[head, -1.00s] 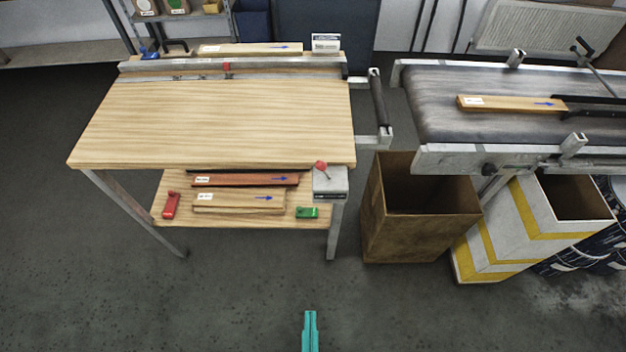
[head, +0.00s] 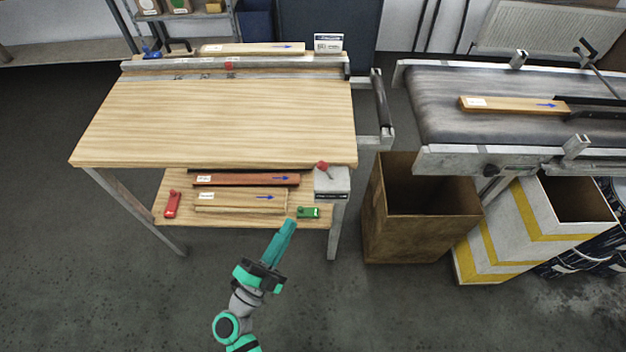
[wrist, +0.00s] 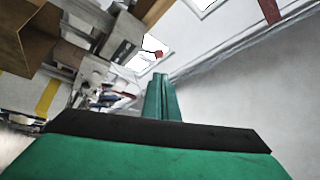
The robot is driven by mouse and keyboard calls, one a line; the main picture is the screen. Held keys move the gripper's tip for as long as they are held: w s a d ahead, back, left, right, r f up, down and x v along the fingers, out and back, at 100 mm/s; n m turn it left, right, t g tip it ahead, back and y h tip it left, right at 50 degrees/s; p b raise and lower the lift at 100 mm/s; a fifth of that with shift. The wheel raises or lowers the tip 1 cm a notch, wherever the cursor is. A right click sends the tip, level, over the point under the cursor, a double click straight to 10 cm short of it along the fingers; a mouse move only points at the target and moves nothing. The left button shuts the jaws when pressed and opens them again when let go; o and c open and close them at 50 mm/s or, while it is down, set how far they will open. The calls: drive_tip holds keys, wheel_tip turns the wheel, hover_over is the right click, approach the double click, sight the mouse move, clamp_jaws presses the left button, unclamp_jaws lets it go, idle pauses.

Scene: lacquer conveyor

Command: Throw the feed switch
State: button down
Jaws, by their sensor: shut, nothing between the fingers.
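The feed switch is a grey box (head: 331,182) with a red-knobbed lever (head: 323,168), at the front right corner of the wooden table. The lever leans toward the left in the head view. In the wrist view the red knob (wrist: 159,53) shows beyond my fingertips, a little up and left of them. My gripper (head: 290,224) is teal, shut and empty. In the head view it lies in front of the table, below and left of the switch box, apart from it. My fingers also show in the wrist view (wrist: 161,80).
The wooden table (head: 220,120) has a lower shelf with boards, a red clamp (head: 172,204) and a green clamp (head: 308,212) near my gripper. A brown bin (head: 420,235) stands right of the switch, beside the conveyor (head: 440,110). The floor in front is clear.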

drive_tip(key=shift+w+a+f+m, duration=0.2)
drive_tip(key=shift+w+a+m, duration=0.1)
drive_tip(key=shift+w, duration=0.15)
approach(327, 171)
drive_tip(key=w+r, duration=0.1)
drive_tip(key=w, duration=0.1)
drive_tip(key=w+d+r, duration=0.1)
drive_tip(key=w+r, duration=0.1)
drive_tip(key=shift+w+r, duration=0.25)
drive_tip(key=shift+w, duration=0.05)
drive_tip(key=shift+d+g+h, duration=0.15)
drive_tip(key=shift+g+h, duration=0.15)
